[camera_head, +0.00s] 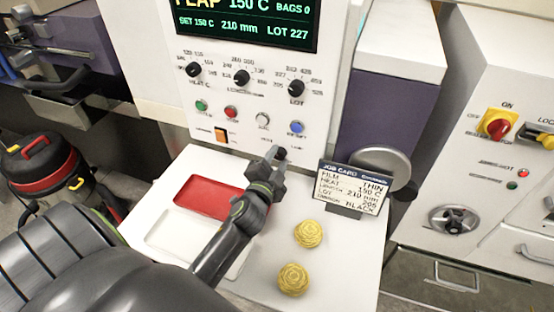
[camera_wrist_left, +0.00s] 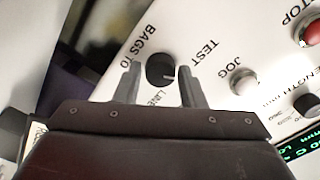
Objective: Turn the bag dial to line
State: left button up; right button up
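The bag dial (camera_wrist_left: 160,70) is a small black knob on the white panel, with the words BAGS TO, TEST and LINE around it in the left wrist view. A pale mark shows on its lower right side there; I cannot tell for sure which word it points to. In the head view the dial (camera_head: 281,153) sits low on the panel. My left gripper (camera_wrist_left: 158,77) is open, with one finger on each side of the dial and small gaps visible. In the head view the left gripper (camera_head: 277,163) reaches up to the dial. My right gripper is not in view.
Above are a row of buttons (camera_head: 231,112), black knobs (camera_head: 242,77) and a screen (camera_head: 250,25). A job card (camera_head: 354,187) stands to the right. Below lie a red tray (camera_head: 205,197) and two yellow round items (camera_head: 308,233) on the white shelf.

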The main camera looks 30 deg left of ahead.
pick_arm(q)
jog(key=c, duration=0.6)
jog(key=shift+o, duration=0.2)
jog(key=shift+m, duration=0.4)
jog(key=m+p, duration=0.2)
jog(key=m, duration=0.2)
jog(key=shift+m, duration=0.3)
jog(key=m+p, duration=0.1)
jog(key=m, duration=0.2)
jog(key=shift+f+m+p, duration=0.1)
jog(key=shift+m+p, duration=0.2)
jog(key=shift+m, duration=1.4)
jog(key=o, duration=1)
jog(key=shift+c, duration=0.2)
